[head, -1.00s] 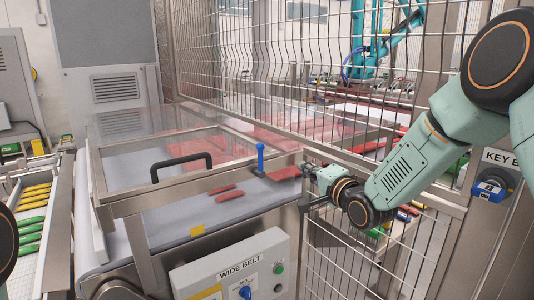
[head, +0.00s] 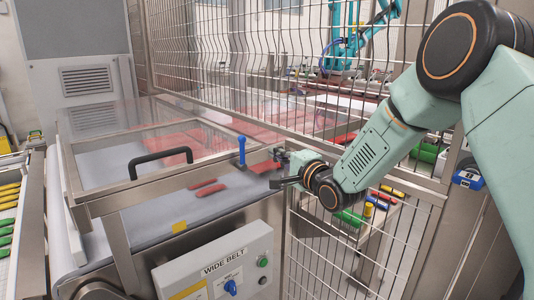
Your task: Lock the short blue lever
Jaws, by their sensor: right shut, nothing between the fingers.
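The short blue lever (head: 241,151) stands upright on the metal front rail of the clear guard cover, near its right end. My right gripper (head: 278,168) is just to the right of the lever, shut and empty, pointing left. A gap shows between it and the lever in the head view; their difference in depth is hard to judge. My left gripper is out of view.
The clear cover has a black handle (head: 161,162) and lies over a wide belt with red pieces (head: 209,188). A WIDE BELT control box (head: 212,268) is in front. A wire mesh fence (head: 290,70) stands behind and to the right. A blue lock box (head: 468,179) is at right.

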